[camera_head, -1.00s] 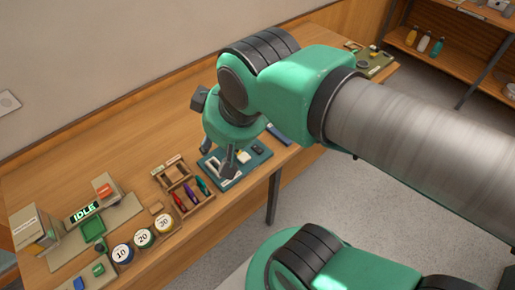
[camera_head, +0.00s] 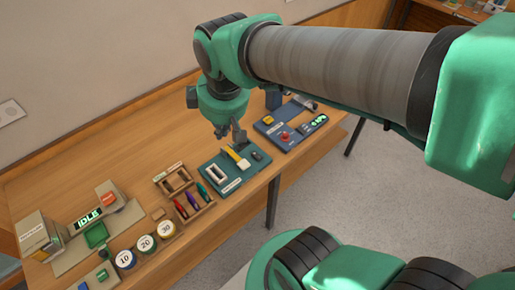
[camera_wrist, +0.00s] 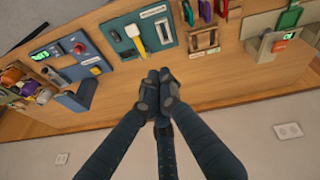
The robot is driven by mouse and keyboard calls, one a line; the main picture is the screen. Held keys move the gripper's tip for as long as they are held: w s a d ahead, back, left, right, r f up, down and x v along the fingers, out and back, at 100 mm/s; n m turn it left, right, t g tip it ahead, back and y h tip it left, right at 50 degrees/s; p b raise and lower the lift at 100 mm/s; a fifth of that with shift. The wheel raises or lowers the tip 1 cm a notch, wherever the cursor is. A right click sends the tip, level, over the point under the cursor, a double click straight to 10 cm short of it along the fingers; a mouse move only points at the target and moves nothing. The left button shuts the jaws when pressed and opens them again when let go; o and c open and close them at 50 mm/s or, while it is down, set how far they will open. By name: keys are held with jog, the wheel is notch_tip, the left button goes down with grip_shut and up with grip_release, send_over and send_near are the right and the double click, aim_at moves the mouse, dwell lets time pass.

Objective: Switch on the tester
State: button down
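No label that I can read names the tester. A dark blue panel (camera_head: 268,128) at the right of the bench carries a red round button (camera_head: 285,136), a yellow block and a lit green display (camera_head: 319,121) whose text I cannot read surely. A teal panel (camera_head: 213,187) beside it has a white-framed window, a yellow-and-white lever-like part (camera_head: 238,157) and a dark part. In the wrist view the dark blue panel (camera_wrist: 94,69) and teal panel (camera_wrist: 119,47) lie above my fingers. My gripper (camera_head: 231,134) hangs empty above the bench behind the teal panel. In the wrist view its fingertips (camera_wrist: 158,82) are together.
At left stands a station with an "IDLE" display (camera_head: 88,219). Round pots marked 10, 20 and 30 (camera_head: 166,229) and a wooden tray (camera_head: 203,211) with coloured tools lie at the front. The bench's back strip (camera_head: 130,160) is clear.

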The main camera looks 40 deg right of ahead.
jog(key=w+d+f+n+g+p, duration=0.3)
jog(key=w+d+f+n+p, duration=0.15)
jog(key=w+d+n, duration=0.35)
jog(key=n+g+p, duration=0.2)
jog(key=n, duration=0.3)
send_over(258, 157)
jog(key=w, duration=0.3)
notch_tip(258, 157, down, 10)
jog(key=shift+s+d+r+y, duration=0.1)
jog(key=shift+d+r+y, duration=0.1)
jog(key=shift+y, duration=0.1)
jog(key=f+b, duration=0.1)
jog(key=f, duration=0.3)
jog(key=s+f+b, duration=0.1)
jog(key=f, duration=0.4)
jog(key=s+f+b, duration=0.1)
jog(key=f, duration=0.3)
jog(key=shift+s+f, duration=0.1)
jog(key=shift+f, duration=0.3)
jog(key=shift+s+a+f, duration=0.1)
